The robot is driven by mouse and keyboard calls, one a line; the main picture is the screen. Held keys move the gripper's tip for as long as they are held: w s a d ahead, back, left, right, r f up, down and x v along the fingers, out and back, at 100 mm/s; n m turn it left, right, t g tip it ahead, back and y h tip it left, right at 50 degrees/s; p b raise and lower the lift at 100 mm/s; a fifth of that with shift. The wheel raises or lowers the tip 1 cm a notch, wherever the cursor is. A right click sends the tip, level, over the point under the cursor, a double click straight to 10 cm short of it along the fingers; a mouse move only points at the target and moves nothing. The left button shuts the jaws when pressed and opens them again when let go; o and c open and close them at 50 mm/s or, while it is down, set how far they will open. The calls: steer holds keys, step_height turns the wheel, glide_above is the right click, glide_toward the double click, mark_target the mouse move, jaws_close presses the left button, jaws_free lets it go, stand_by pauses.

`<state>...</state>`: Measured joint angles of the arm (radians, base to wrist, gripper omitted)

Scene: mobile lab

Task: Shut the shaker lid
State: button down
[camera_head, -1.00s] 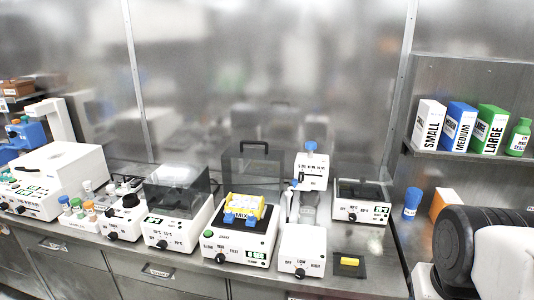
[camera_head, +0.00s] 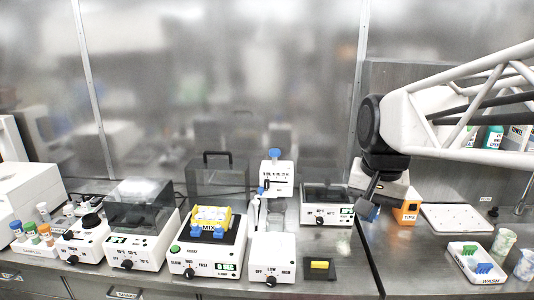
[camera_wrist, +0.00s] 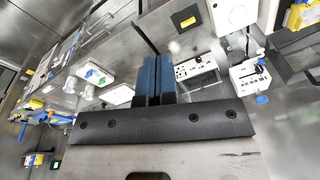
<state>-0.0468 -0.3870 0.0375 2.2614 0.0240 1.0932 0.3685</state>
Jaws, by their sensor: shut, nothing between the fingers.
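The shaker (camera_head: 207,250) is a white box with a green button, knob and display, labelled MIX. A yellow rack (camera_head: 212,216) with blue parts sits on its dark top. Its smoky see-through lid (camera_head: 222,182) stands raised at the back, with a black handle (camera_head: 217,154) on top. My gripper (camera_head: 368,207) is to the right of the shaker, beyond the small heater-like box, and apart from the lid. Its blue fingers (camera_wrist: 153,78) are together and empty in the wrist view.
A white device with a blue knob (camera_head: 275,178) and a low white box (camera_head: 272,258) stand right of the shaker. A dark-lidded box (camera_head: 327,203) is close left of my gripper. A yellow block lies on a black pad (camera_head: 319,268). An orange box (camera_head: 406,212) is to the right.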

steer(key=w+a+r+m+g, duration=0.1)
steer(key=w+a+r+m, duration=0.3)
steer(key=w, duration=0.8)
steer(key=w+a+r+m+g, duration=0.1)
steer(key=w+a+r+m, duration=0.1)
steer(key=w+a, duration=0.65)
steer(key=w+a+r+m+g, duration=0.1)
steer(key=w+a+r+m, duration=0.15)
steer(key=w, duration=1.25)
steer(key=w+a+f+m+g, duration=0.1)
steer(key=w+a+f+m, duration=0.3)
steer(key=w+a, duration=0.5)
steer(key=w+a+f+m+g, duration=0.2)
steer(key=w+a+f+m, duration=0.2)
steer(key=w+a, duration=0.6)
steer(key=w+f, duration=0.2)
steer(key=w, duration=0.2)
steer(key=shift+a+f, duration=0.25)
steer(key=shift+a, duration=0.05)
steer(key=shift+s+f, duration=0.1)
